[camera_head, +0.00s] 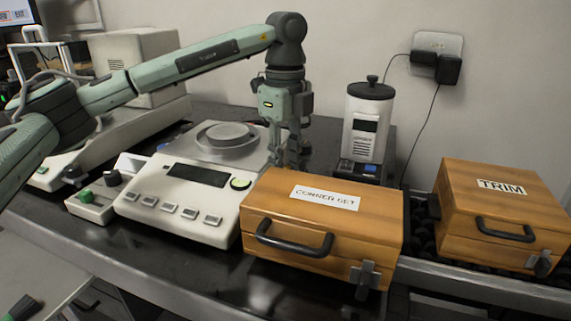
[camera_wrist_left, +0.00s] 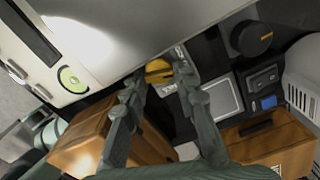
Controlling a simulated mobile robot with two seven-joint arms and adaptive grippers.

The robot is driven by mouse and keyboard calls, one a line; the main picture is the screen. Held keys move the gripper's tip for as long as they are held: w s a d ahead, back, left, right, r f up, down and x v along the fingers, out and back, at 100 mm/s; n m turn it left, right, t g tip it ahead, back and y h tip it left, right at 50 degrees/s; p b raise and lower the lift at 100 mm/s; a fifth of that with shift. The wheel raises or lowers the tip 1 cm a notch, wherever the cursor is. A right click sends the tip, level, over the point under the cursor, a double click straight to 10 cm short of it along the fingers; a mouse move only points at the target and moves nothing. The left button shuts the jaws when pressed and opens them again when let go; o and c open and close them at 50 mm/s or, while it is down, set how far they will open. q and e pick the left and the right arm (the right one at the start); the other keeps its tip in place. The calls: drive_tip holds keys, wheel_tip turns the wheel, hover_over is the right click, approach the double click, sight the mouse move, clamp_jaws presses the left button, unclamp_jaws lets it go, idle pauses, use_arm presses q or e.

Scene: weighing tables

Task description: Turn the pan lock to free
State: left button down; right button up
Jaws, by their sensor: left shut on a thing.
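The pan lock shows in the left wrist view as a yellow knob (camera_wrist_left: 158,70) at the side of the white balance. The balance (camera_head: 190,185) stands on the dark table with a round metal pan (camera_head: 226,135); its panel edge also shows in the left wrist view (camera_wrist_left: 130,45). My left gripper (camera_head: 290,160) points down at the balance's right side, behind the CONNER SET box. In the left wrist view its fingertips (camera_wrist_left: 160,78) are on either side of the yellow knob, shut on it. The knob is hidden in the head view. My right gripper is not in view.
The wooden CONNER SET box (camera_head: 320,225) stands close in front of my left gripper. A white canister (camera_head: 368,125) stands behind to the right. A wooden TRIM box (camera_head: 500,215) is at the far right. A small control box (camera_head: 98,198) sits left of the balance.

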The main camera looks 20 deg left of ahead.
use_arm(q)
drive_tip(key=shift+m, duration=0.5)
drive_tip(key=c, duration=1.2)
unclamp_jaws()
